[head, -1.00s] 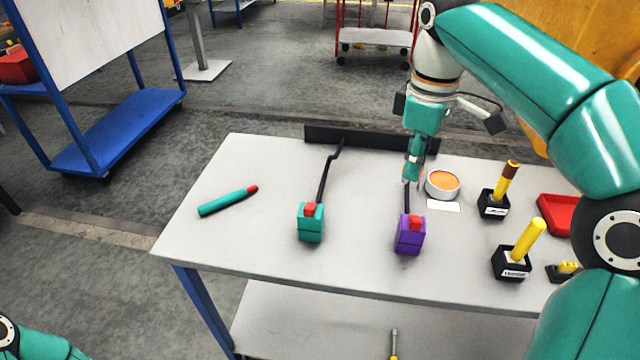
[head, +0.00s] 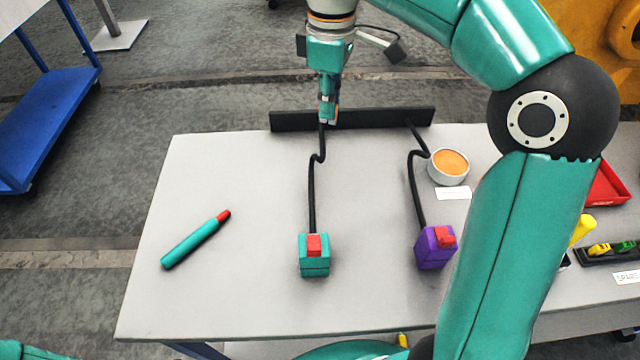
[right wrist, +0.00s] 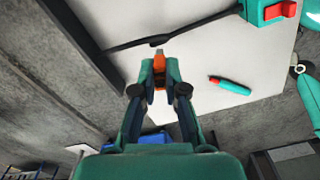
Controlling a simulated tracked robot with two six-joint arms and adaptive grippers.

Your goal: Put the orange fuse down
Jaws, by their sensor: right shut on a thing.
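The orange fuse (right wrist: 159,63) shows in the right wrist view as a small orange piece between my fingertips. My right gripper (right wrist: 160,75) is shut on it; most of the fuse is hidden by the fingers. In the head view my right gripper (head: 328,116) points down in front of the dark bar at the table's back edge, close to the far end of the black cable of the teal box. I cannot tell whether the fuse touches the bar, the cable or the table. My left gripper is not in view.
The teal box (head: 314,262) and purple box (head: 433,252), with red tops, trail black cables (head: 312,190) across the table (head: 250,310). A teal marker (head: 195,240) lies at left. A round orange-topped tin (head: 449,164) stands right. The table around the marker is clear.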

